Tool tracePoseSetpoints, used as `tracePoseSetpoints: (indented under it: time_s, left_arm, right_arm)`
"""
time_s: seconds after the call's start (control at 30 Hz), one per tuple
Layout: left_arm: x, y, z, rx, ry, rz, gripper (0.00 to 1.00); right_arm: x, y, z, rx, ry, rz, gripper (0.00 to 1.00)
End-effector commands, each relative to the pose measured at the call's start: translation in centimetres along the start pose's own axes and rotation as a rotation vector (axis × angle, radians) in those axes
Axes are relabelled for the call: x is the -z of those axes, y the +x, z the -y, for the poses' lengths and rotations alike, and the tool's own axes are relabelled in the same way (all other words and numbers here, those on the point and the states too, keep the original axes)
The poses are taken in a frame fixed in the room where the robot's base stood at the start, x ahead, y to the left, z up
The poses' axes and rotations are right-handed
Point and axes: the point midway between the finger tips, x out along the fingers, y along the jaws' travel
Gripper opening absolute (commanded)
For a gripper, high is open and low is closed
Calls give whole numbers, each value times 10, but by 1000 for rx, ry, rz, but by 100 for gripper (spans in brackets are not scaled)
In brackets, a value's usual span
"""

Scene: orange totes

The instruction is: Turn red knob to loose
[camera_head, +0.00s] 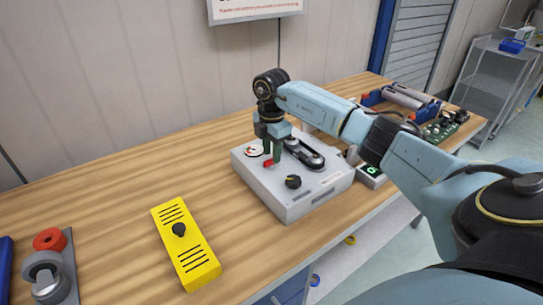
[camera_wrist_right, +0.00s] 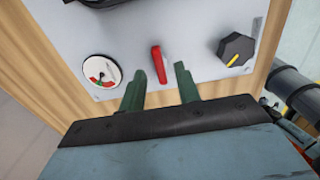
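The red knob (camera_head: 268,163) is on top of a light grey box (camera_head: 296,205) on the wooden table. In the right wrist view the red knob (camera_wrist_right: 158,65) is a narrow red handle, nearly upright in the picture. My right gripper (camera_head: 272,149) points down over the box at the knob. In the wrist view its two green fingers (camera_wrist_right: 160,84) are apart, with the knob showing between and slightly beyond their tips. I see no contact with the knob. My left gripper is not in view.
A round gauge (camera_wrist_right: 101,71) and a black knob (camera_wrist_right: 236,50) with a yellow line flank the red knob. A yellow block (camera_head: 187,250) with a black knob stands left of the box. Tools and a circuit board (camera_head: 440,130) lie at the right.

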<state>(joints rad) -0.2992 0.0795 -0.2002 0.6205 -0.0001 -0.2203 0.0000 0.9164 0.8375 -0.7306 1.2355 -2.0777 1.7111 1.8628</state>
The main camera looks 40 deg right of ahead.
Motion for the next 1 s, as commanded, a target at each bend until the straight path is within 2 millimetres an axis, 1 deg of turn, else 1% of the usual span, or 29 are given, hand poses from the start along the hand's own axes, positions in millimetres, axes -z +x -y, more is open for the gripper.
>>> tracePoseSetpoints:
  time_s: [0.03, 0.1, 0.2, 0.5, 0.7, 0.77, 1.0]
  left_arm:
    - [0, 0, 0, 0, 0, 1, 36]
    - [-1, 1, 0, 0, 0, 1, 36]
    - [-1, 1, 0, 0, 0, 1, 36]
    - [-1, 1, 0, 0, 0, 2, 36]
    - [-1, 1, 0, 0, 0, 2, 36]
    - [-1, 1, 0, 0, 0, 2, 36]
    - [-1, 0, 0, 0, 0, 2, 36]
  right_arm:
    - [0, 7, 0, 2, 0, -1, 33]
    - [1, 14, 0, 1, 0, -2, 33]
    - [0, 18, 0, 0, -1, -1, 33]
    - [0, 20, 0, -1, -1, -1, 33]
    - [0, 20, 0, -1, -1, -1, 7]
    - [0, 20, 0, 0, -1, -1, 0]
    - [0, 20, 0, 0, -8, -1, 0]
